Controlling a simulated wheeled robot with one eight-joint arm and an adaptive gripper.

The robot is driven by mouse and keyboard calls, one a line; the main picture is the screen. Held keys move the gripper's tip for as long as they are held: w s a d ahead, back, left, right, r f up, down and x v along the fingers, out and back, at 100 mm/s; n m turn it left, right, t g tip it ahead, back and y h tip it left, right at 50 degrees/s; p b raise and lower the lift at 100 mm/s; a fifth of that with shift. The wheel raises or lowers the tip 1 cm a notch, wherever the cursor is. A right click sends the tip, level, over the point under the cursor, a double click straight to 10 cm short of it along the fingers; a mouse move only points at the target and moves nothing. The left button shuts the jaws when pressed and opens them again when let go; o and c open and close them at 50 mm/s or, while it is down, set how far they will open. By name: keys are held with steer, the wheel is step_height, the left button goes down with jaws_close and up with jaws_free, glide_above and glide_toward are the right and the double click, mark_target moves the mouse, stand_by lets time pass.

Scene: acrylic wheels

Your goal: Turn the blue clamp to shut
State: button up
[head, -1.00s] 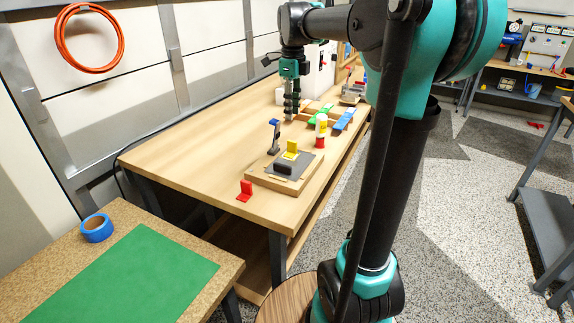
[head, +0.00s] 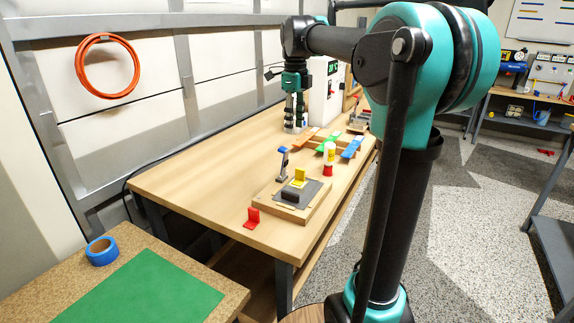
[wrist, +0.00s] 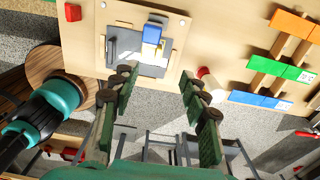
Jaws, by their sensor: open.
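A yellow bracket (head: 300,176) and a dark block (head: 291,195) sit on that plate. My gripper (wrist: 158,82) is open and empty, its two fingers well apart. In the head view my gripper (head: 295,126) hangs over the bench beyond the clamp, apart from it.
A red bracket (head: 252,217) lies near the bench's front end. Orange, green (head: 327,145) and blue blocks lie on a wooden rack further back. A white machine (head: 326,90) stands behind my gripper. The bench's left side is clear.

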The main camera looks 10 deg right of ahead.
step_height(320, 180, up, 10)
glide_above(281, 147)
step_height(281, 147, down, 17)
steer(key=shift+s+f, duration=0.1)
stand_by(0.3)
jaws_close()
